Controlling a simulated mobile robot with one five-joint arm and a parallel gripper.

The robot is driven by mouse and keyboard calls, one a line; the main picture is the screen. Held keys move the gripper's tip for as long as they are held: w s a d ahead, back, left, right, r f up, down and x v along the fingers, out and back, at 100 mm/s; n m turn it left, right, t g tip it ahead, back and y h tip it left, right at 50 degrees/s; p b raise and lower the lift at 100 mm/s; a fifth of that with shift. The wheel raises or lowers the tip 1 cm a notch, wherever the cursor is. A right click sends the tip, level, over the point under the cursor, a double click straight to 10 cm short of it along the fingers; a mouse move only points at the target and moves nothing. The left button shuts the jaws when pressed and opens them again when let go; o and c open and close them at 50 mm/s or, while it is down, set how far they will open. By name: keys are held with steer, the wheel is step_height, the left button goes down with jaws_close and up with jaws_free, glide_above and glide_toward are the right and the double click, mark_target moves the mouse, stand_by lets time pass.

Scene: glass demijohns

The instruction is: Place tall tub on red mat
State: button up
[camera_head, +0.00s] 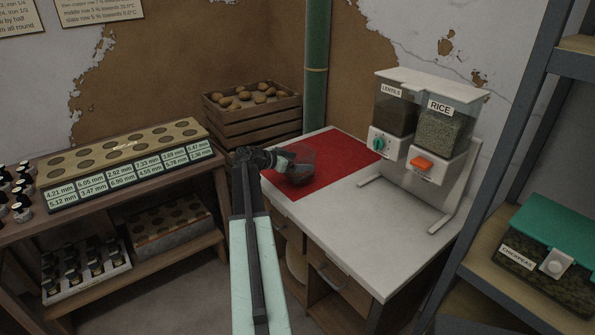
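The red mat (338,153) lies flat on the left part of the white counter. A dark, see-through tub (301,158) shows over the mat's left part, near its left edge. I cannot tell whether its base touches the mat. My gripper (284,162) is at the tub's left side, and its end overlaps the tub in the picture. The fingers are small and dark there, so I cannot tell whether they are closed on the tub.
A dispenser with lentils and rice (426,122) stands on the counter right of the mat. A wooden crate of potatoes (252,118) is behind. A rack with labelled holes (125,160) is at left. A chickpea bin (548,262) sits on the right shelf. The counter's front (370,245) is clear.

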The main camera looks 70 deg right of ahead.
steer(key=shift+w+d, duration=0.25)
steer(key=shift+d, duration=0.25)
step_height(320, 180, down, 4)
steer(key=b, duration=0.4)
steer(key=shift+s+a, duration=0.1)
steer(key=shift+a, duration=0.05)
steer(key=o, duration=1.4)
steer(key=shift+r+p, duration=0.3)
steer(key=p+v, duration=0.4)
steer(key=v, duration=0.8)
steer(key=shift+f, duration=0.15)
